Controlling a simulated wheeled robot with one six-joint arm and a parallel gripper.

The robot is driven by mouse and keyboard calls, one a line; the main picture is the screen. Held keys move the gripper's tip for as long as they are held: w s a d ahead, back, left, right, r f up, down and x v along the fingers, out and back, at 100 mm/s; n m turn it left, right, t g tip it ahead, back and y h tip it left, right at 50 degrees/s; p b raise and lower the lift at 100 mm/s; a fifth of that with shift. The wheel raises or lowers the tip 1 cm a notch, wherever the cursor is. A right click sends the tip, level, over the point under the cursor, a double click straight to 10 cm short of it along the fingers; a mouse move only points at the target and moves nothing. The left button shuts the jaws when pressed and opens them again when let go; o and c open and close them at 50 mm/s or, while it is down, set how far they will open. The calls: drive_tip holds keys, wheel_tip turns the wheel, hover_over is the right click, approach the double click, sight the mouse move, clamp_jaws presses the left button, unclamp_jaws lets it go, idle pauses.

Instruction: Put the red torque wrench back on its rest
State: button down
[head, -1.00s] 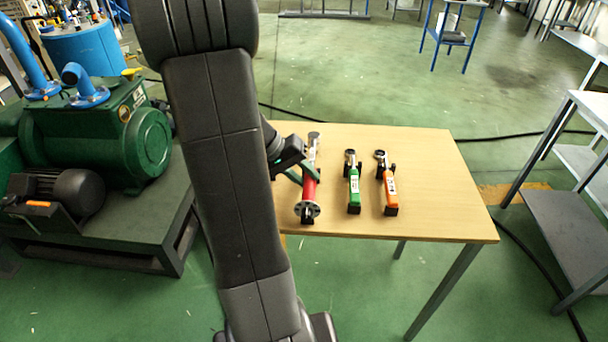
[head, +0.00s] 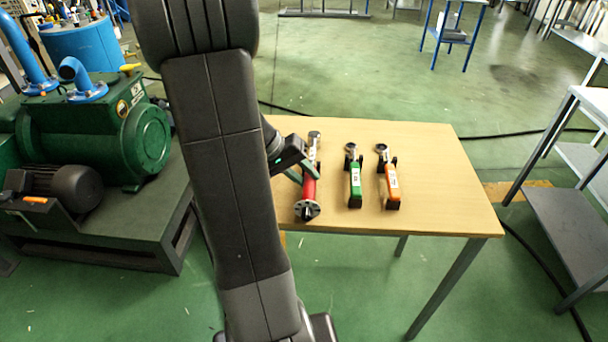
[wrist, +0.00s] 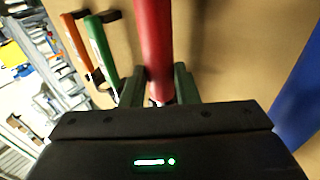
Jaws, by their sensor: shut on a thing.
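The red torque wrench (head: 309,188) is at the left part of the wooden table in the head view, its grey head pointing to the far side and a dark round end towards the near side. My gripper (head: 296,174) comes from the left and is shut on its red handle. In the wrist view the red wrench (wrist: 153,45) runs between the two green fingers of my gripper (wrist: 160,88). Its rest is hidden or cannot be made out under the wrench. I cannot tell whether the wrench touches a support.
A green torque wrench (head: 355,183) and an orange one (head: 392,183) lie on dark rests to the right on the table (head: 440,190). The table's right side is clear. A green pump (head: 110,140) stands left of my arm. A grey shelf stands at the right.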

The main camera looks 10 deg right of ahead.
drive_tip(key=c, duration=1)
unclamp_jaws()
drive_tip(key=shift+c, duration=0.2)
drive_tip(key=shift+f, duration=0.1)
drive_tip(key=p+v, duration=0.2)
drive_tip(key=v, duration=1.2)
drive_tip(key=shift+w+d, duration=0.1)
drive_tip(key=b+x, duration=0.2)
drive_tip(key=x, duration=1.2)
drive_tip(key=shift+r+p, duration=0.35)
drive_tip(key=shift+f, duration=0.15)
